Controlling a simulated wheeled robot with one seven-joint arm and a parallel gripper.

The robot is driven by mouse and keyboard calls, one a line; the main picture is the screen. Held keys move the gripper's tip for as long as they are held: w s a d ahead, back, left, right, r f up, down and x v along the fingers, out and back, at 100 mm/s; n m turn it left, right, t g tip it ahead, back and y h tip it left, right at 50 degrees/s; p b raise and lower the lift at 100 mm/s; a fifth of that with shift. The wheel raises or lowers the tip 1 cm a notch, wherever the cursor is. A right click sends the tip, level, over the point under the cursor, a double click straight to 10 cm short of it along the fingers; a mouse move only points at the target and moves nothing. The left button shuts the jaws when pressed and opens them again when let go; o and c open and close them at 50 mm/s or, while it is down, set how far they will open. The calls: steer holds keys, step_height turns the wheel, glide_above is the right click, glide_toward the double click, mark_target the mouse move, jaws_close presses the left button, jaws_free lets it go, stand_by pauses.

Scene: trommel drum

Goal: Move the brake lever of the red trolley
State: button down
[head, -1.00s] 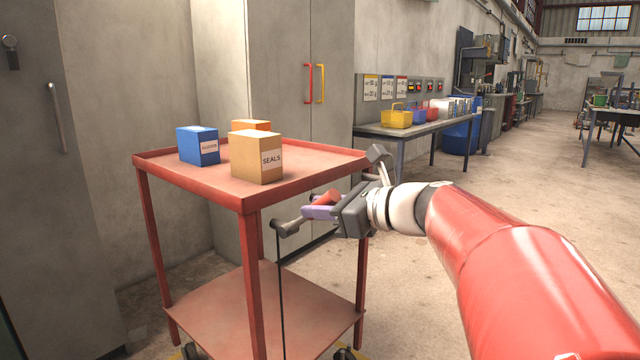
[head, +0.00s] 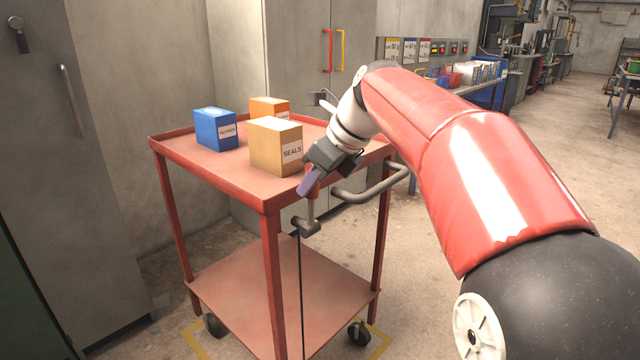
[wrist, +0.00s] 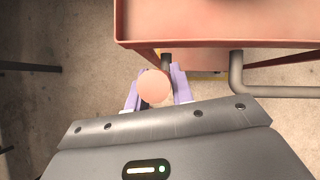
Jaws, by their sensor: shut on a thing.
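The red trolley (head: 212,170) stands in front of me, with its brake lever (head: 311,212) at the near right corner below the top tray. The lever has a grey stem and a red grip, and it stands about upright on a dark pivot (head: 305,228). A thin dark rod runs down from the pivot. My gripper (head: 308,184) points down and is shut on the red grip, which is partly hidden. In the wrist view the round end of the lever (wrist: 153,86) sits between the purple fingers of my gripper (wrist: 156,90).
A grey push handle (head: 375,188) sticks out from the trolley just right of my gripper. Blue (head: 215,129), orange (head: 270,106) and tan (head: 275,145) boxes stand on the top tray. Grey cabinets (head: 290,55) stand behind. The floor at right is open.

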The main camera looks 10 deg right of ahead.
steer(key=shift+w+a+g, duration=0.25)
steer(key=shift+w+g, duration=0.05)
steer(key=shift+g, duration=0.1)
steer(key=c, duration=1.2)
jaws_free()
steer(key=v, duration=0.7)
steer(key=shift+r, duration=0.4)
steer(key=shift+s, duration=0.15)
